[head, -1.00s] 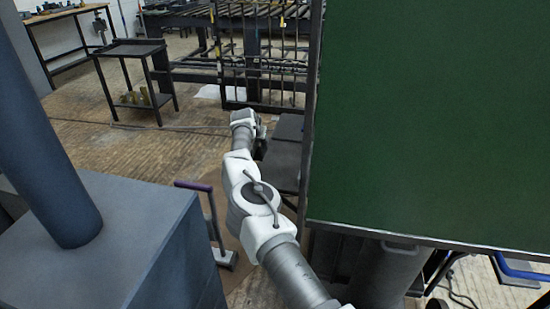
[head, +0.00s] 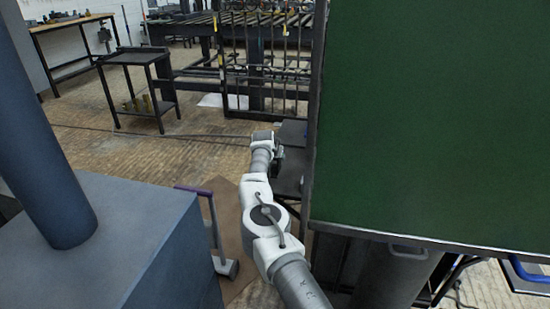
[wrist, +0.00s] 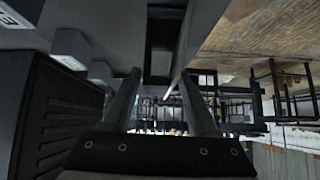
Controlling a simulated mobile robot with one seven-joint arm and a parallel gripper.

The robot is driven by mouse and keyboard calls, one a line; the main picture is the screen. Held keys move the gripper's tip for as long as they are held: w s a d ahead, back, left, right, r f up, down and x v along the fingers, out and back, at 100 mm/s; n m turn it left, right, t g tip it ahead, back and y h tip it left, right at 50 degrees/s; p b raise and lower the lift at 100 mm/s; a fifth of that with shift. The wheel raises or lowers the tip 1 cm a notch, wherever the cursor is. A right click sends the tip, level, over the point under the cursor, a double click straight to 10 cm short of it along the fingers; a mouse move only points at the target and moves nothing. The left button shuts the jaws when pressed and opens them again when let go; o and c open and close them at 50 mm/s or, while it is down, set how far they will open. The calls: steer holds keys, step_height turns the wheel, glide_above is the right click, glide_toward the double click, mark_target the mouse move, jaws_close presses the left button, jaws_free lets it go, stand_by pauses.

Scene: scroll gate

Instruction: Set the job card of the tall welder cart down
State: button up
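In the wrist view my gripper (wrist: 160,85) shows two grey fingers with a clear gap between them. I see nothing held in that gap; a dark rectangular frame (wrist: 150,45) shows beyond the fingertips. A black, slotted housing (wrist: 55,120) is close on the left; I cannot tell whether it is the tall welder cart. In the head view my gripper (head: 278,160) is small and partly hidden by my wrist, beside a dark flat-topped stand (head: 290,132) half covered by the green panel. I cannot make out the job card in either view.
A large green panel (head: 430,110) blocks the right side. A blue-grey block with a post (head: 130,235) stands at the near left. A purple-handled tool (head: 215,225) stands beside it. A black shelf cart (head: 135,55) and barred gate (head: 265,60) are farther back. Floor between is open.

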steer(key=shift+o, duration=0.8)
steer(key=shift+r, duration=0.15)
steer(key=shift+p+v, duration=0.6)
steer(key=shift+v, duration=0.35)
steer(key=p+v, duration=0.3)
steer(key=v, duration=0.7)
steer(key=shift+s, duration=0.1)
